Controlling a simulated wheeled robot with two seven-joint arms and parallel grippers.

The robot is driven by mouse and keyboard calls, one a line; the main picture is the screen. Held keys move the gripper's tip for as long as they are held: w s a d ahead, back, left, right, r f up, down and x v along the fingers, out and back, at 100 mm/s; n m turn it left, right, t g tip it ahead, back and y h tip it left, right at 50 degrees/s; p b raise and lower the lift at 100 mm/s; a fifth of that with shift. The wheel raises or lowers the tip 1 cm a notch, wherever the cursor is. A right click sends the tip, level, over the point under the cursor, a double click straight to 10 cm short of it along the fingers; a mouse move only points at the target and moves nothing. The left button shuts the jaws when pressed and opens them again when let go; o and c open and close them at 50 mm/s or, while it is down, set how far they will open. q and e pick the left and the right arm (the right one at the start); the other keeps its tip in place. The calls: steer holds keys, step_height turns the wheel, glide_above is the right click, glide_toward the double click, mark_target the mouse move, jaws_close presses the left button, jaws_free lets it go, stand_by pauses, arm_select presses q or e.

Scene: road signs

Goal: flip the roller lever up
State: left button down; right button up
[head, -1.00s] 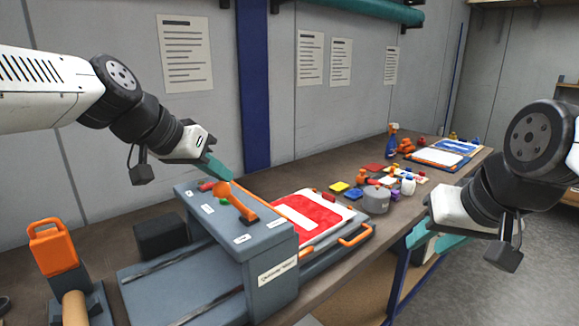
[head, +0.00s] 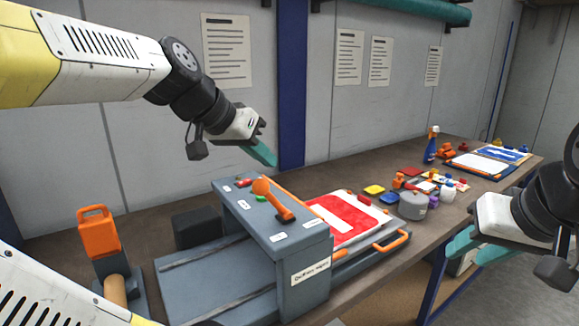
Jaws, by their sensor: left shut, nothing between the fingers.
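The grey roller machine (head: 300,262) stands on the bench. Its orange roller lever (head: 272,200) is on top, with its round knob end raised toward the back left and its other end at the pivot near the front right edge. My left gripper (head: 266,156) is shut and empty. Its teal fingertips are above and behind the lever's knob, with a small gap in the picture. My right gripper (head: 476,250) is at the right, in front of the bench and away from the lever. Its two teal fingers look apart, with nothing seen between them.
A red and white sign (head: 350,215) lies at the machine's right, near an orange handle (head: 391,242). An orange-handled tool (head: 98,236) stands at the left. A grey pot (head: 413,205), small coloured pieces and a spray bottle (head: 431,146) are further right. The wall is behind.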

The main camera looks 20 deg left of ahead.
arm_select(q)
steer(key=f+v, duration=0.1)
steer(key=v, duration=0.8)
steer(key=shift+s+a+r, duration=0.25)
steer(key=shift+s+a, duration=0.25)
steer(key=shift+s, duration=0.1)
